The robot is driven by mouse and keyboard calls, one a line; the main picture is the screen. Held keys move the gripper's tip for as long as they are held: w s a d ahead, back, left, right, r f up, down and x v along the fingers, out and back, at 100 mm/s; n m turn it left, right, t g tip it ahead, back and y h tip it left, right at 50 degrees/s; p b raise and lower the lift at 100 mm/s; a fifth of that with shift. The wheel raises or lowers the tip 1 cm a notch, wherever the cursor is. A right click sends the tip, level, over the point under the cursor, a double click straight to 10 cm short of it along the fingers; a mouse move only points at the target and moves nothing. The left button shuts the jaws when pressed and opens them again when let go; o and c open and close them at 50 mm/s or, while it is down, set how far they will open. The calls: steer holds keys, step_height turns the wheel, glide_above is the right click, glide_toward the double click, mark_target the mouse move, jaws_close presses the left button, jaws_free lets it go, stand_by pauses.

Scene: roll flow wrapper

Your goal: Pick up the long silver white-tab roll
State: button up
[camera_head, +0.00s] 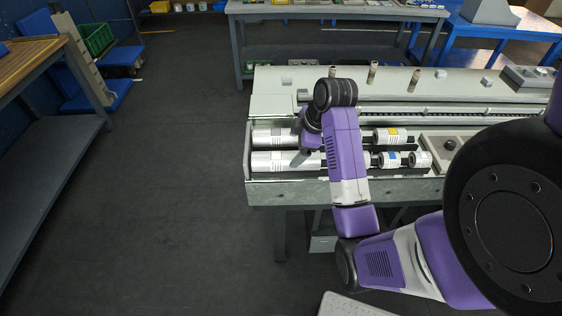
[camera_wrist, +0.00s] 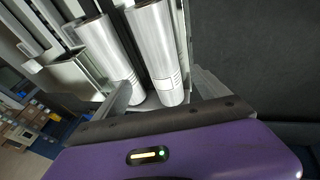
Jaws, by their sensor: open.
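Two long silver rolls lie side by side on the left part of the machine in the head view: a back one (camera_head: 270,137) and a front one (camera_head: 270,163). I cannot tell for sure which has the white tab. In the wrist view, one silver roll (camera_wrist: 154,45) runs between the fingers and carries a pale printed label near its end. The other silver roll (camera_wrist: 108,48) lies beside it, near the left finger. My gripper (camera_wrist: 163,86) is open and empty, pointing down over the rolls. In the head view my wrist hides part of both rolls.
Several short rolls, including a yellow-marked one (camera_head: 393,135) and a blue-marked one (camera_head: 390,160), lie to the right on the machine (camera_head: 300,190). Small upright posts (camera_head: 372,72) stand on its back deck. The floor (camera_head: 180,180) to the left is clear.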

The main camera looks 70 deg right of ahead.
mark_target(288, 157)
steer(key=shift+a+p+x, duration=0.1)
steer(key=shift+p+x, duration=0.2)
steer(key=shift+x, duration=1.65)
steer(key=shift+a+p+x, duration=0.15)
steer(key=shift+p+x, duration=0.1)
steer(key=shift+x, duration=1.7)
steer(key=shift+s+f, duration=0.1)
jaws_close()
